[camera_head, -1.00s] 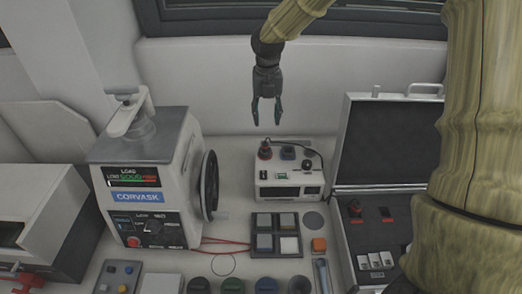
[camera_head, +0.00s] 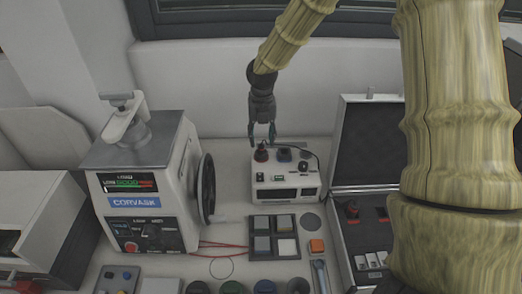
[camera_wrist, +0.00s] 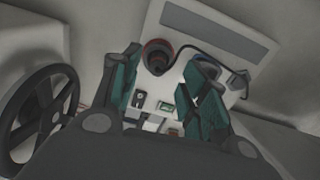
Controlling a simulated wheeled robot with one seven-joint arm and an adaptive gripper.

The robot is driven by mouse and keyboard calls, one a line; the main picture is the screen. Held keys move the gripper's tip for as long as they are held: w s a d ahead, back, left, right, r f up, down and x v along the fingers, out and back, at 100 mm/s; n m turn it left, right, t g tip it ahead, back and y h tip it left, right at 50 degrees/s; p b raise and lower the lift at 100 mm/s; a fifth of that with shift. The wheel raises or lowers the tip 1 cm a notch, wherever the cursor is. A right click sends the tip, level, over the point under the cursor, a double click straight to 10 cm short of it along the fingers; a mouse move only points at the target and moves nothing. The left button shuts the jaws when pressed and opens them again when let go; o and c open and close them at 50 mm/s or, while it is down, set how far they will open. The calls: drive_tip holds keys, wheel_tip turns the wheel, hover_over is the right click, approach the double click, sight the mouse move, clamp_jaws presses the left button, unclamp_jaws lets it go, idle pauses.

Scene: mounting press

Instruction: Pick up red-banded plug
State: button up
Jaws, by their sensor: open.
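A dark plug with a red band (camera_head: 261,154) stands at the back left of the white box's top. In the wrist view the red-banded plug (camera_wrist: 157,57) shows between the fingers' far ends, with a reddish ring around it. My gripper (camera_head: 262,139) is open, pointing down, just above the plug. In the wrist view its two teal fingers (camera_wrist: 162,85) are apart with nothing held between them. I cannot tell whether a fingertip touches the plug. The white box (camera_head: 286,182) stands on the bench below.
A blue-ringed socket (camera_head: 284,154) and a black cable (camera_head: 312,155) lie close right of the plug. The press (camera_head: 150,190) with its handwheel (camera_head: 206,188) stands left. An open case (camera_head: 345,187) stands right. A tray of square pads (camera_head: 275,253) lies in front.

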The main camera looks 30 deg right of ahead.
sight(261, 145)
drive_tip(key=shift+f+p, duration=0.75)
drive_tip(key=shift+f, duration=1.3)
drive_tip(key=shift+a, duration=0.1)
drive_tip(key=shift+c, duration=0.4)
clamp_jaws()
